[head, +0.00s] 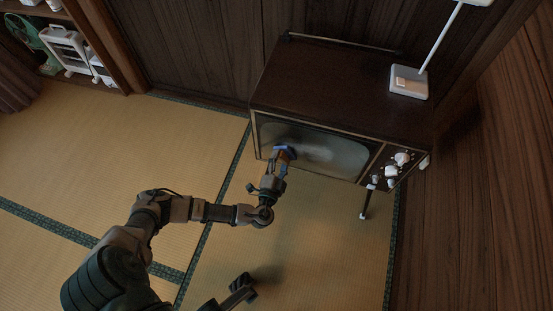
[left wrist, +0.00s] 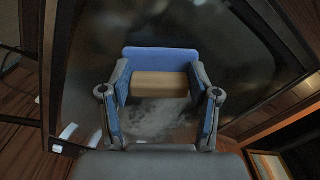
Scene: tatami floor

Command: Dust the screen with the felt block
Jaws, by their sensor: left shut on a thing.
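The television's grey screen (head: 325,150) faces the room on the front of a dark wooden cabinet. A pale, cloudy patch of dust shows on it; the left wrist view also shows the screen (left wrist: 160,118) with a whitish smear. My left gripper (head: 284,157) is at the left part of the screen, shut on the felt block (left wrist: 160,84), which has a wooden back and a blue felt face. The felt is at the glass or very close; I cannot tell if it touches. A dark part at the bottom of the head view seems to be my right gripper (head: 241,288), low and away from the screen.
Knobs (head: 402,159) stick out right of the screen. A white lamp (head: 409,82) stands on the cabinet top (head: 330,85). A thin cabinet leg (head: 365,203) stands on the tatami. Shelves (head: 75,45) are at upper left; the tatami floor (head: 90,150) between is clear.

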